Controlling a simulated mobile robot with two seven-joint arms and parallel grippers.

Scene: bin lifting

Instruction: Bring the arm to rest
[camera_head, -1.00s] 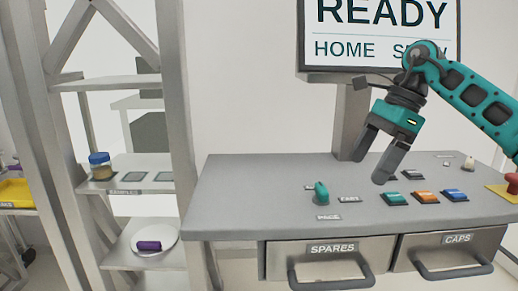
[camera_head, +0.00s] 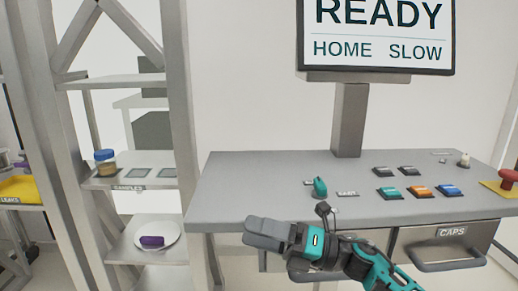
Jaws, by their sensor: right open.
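My right gripper (camera_head: 268,232) is low in front of the desk's front edge, with its dark grey fingers pointing left. Nothing shows between the fingers. Its teal and black arm (camera_head: 365,265) comes up from the bottom right and covers most of the left drawer. The grey desk (camera_head: 250,185) lies just behind the gripper. My left gripper is not in the picture. The screen (camera_head: 380,35) above the desk reads "READY", "HOME" and "SLOW".
The desk carries a teal knob (camera_head: 320,187), teal, orange (camera_head: 420,191) and blue buttons, and a red stop button (camera_head: 508,177). The CAPS drawer (camera_head: 445,243) is shut. A shelf rack at left holds a jar (camera_head: 105,163) and a plate (camera_head: 168,236) with a purple item (camera_head: 152,241).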

